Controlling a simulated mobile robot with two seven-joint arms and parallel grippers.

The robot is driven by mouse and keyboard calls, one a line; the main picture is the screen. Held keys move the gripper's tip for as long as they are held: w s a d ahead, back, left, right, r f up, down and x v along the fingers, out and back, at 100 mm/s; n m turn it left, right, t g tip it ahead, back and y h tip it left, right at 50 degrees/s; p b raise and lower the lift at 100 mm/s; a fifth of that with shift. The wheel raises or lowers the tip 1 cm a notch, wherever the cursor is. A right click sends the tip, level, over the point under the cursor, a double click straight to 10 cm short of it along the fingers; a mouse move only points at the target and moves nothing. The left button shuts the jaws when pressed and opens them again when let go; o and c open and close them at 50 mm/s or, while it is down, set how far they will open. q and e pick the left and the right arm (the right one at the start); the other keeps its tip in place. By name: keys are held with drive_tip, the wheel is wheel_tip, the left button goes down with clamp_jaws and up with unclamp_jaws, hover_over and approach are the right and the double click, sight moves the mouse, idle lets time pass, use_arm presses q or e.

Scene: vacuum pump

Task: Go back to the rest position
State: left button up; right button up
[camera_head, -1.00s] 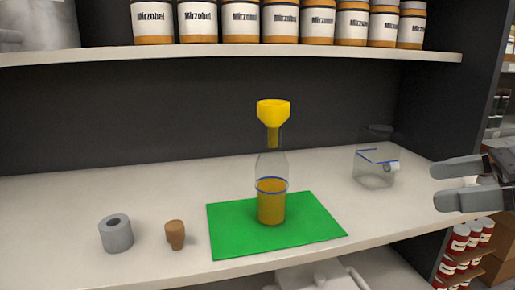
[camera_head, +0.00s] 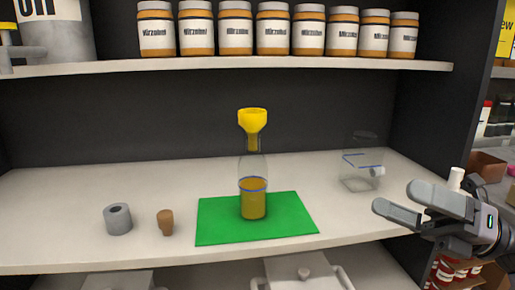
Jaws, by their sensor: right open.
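My right gripper (camera_head: 400,206) is at the right, in front of the shelf's right end, open and empty. My left gripper is not in view. A clear bottle (camera_head: 253,198) part filled with amber liquid stands upright on a green mat (camera_head: 215,226). A yellow funnel (camera_head: 252,122) sits in the bottle's neck. A clear vessel (camera_head: 357,184) with blue lines stands on the shelf at the right, apart from my gripper.
A grey ring-shaped piece (camera_head: 118,221) and a brown cork (camera_head: 166,221) lie left of the mat on the pale shelf (camera_head: 60,240). An upper shelf (camera_head: 270,64) with several labelled jars (camera_head: 235,30) runs overhead. A dark side wall (camera_head: 440,100) stands at the right.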

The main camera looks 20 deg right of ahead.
drive_tip(key=w+f+m+t+h+p, duration=0.35)
drive_tip(key=f+m+t+h, duration=0.45)
drive_tip(key=f+m+h, duration=1.3)
drive_tip(key=s+a+f+m+g+y, duration=0.1)
drive_tip(key=s+a+f+m+g, duration=0.2)
drive_tip(key=f+m, duration=0.2)
drive_tip(key=s+a+f+m+g+y, duration=0.2)
drive_tip(key=s+a+f+m+g, duration=0.1)
drive_tip(key=f, duration=0.4)
drive_tip(key=s+a+f+m+g+y+p, duration=0.1)
drive_tip(key=s+a+f+m+g, duration=0.1)
drive_tip(key=s+a+f+m, duration=0.3)
drive_tip(key=shift+f+m+g+y, duration=0.3)
drive_tip(key=shift+f+m+g, duration=0.1)
drive_tip(key=shift+f+m, duration=0.55)
